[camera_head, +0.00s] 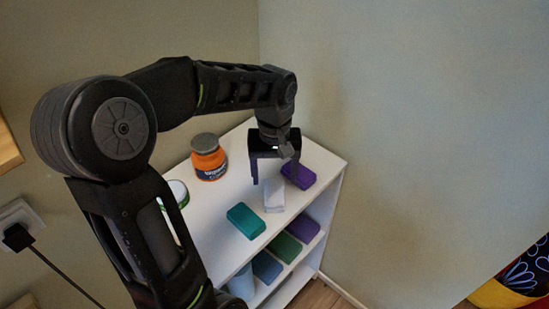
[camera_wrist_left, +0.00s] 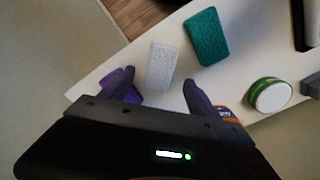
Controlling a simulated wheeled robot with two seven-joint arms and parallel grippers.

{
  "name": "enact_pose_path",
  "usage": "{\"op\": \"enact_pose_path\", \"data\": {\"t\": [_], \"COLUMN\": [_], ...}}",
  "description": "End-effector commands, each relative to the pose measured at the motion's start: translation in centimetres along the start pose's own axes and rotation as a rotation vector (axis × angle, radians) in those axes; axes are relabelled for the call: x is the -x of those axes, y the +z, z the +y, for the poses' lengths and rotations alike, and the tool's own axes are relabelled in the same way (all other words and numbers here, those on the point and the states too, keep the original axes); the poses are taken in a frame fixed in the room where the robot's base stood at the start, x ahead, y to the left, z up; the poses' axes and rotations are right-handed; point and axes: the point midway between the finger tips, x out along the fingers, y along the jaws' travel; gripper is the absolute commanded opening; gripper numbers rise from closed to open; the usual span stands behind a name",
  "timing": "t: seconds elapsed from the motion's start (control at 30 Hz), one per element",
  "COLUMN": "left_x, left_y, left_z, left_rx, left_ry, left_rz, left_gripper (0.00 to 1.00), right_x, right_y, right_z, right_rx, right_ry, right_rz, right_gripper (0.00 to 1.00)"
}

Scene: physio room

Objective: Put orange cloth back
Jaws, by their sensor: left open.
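I see no orange cloth in either view. My left gripper (camera_head: 275,179) hangs open and pointing down over the top of the white shelf unit (camera_head: 213,247). A white block (camera_head: 274,196) lies below its fingers; in the left wrist view the block (camera_wrist_left: 162,67) shows between and beyond the fingertips (camera_wrist_left: 158,82). I see nothing held. A purple block (camera_head: 298,175) lies beside the gripper at the back right, partly hidden by a finger in the wrist view. A teal block (camera_head: 246,220) lies to the front left. My right gripper is not in view.
An orange jar with a grey lid (camera_head: 209,160) stands behind and left on the top. A white-lidded container (camera_head: 176,191) is partly hidden by my arm. The lower shelf holds blue (camera_head: 266,267), green (camera_head: 286,246) and purple (camera_head: 303,229) blocks. A wall stands close behind.

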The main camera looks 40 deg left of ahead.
Motion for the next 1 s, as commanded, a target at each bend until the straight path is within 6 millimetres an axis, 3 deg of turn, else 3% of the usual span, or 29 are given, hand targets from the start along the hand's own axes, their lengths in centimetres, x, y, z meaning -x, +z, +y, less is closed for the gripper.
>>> {"op": "enact_pose_path", "data": {"t": [0.2, 0.33, 1.0], "left_x": [4.3, 5.6, 6.0], "left_y": [-0.1, 0.0, 0.0], "left_z": [0.1, 0.0, 0.0], "left_rx": [-0.001, 0.000, 0.000], "left_ry": [0.001, 0.001, 0.000], "left_rz": [0.003, 0.001, 0.000], "left_gripper": [0.70, 0.70, 0.70], "right_x": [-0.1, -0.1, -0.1], "right_y": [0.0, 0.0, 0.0], "right_z": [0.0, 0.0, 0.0], "right_rx": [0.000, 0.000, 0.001], "right_ry": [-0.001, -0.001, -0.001], "right_rz": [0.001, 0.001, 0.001], "right_gripper": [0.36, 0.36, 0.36]}}
